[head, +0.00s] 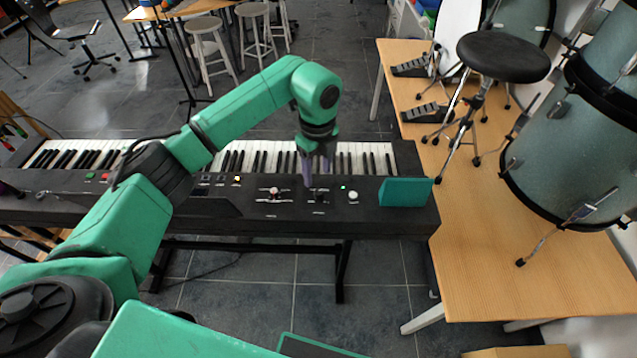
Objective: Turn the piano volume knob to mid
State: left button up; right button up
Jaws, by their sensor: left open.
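The black electric piano (408,221) stands across the middle of the head view, with its control panel on the near side of the keys. A small round white knob (353,195) sits on the right part of the panel, beside a small green light. Its labels and pointer are too small to read. My left gripper (313,178) points down over the panel, to the left of the white knob. Its fingers are open and apart from that knob. My right gripper is out of view.
A teal block (405,191) rests on the piano's right end, close to the knob. A wooden platform (470,270) with drums and a black stool (503,57) stands to the right. Light stools (210,45) stand behind the piano on open tiled floor.

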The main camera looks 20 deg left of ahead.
aim_at(319, 191)
pick_arm(q)
jog(key=f, duration=0.3)
jog(key=w+f+p, duration=0.1)
jog(key=f, duration=0.1)
notch_tip(319, 191, down, 3)
jog(key=shift+r, duration=0.2)
jog(key=shift+f, duration=0.2)
jog(key=shift+s, duration=0.15)
jog(key=shift+c, duration=1.3)
grip_shut()
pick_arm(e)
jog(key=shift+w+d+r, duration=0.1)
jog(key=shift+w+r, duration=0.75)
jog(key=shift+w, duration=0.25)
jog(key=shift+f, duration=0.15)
